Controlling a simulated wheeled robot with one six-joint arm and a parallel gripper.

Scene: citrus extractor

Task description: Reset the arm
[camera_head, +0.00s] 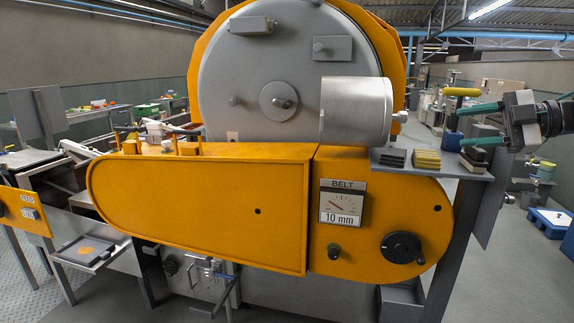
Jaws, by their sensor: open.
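My gripper (461,126) is at the upper right, pointing left, with its two teal fingers spread apart and nothing held between them. My dark wrist comes in from the right edge. The gripper appears above the right end of a small grey shelf (408,168), but its distance from it is hard to judge. The orange citrus extractor (200,215) fills the middle, with a large grey drum cover (262,70) and a metal cylinder (355,110). Its panel has a belt gauge (342,202) labelled 10 mm, a small knob (334,251) and a black handwheel (402,247).
On the shelf lie dark blocks (394,158), a yellow ribbed block (427,160) and a dark brush-like block (474,157). A blue block (452,141) stands behind them. A tray with orange bits (88,250) is at left. A blue case (551,221) lies on the floor at right.

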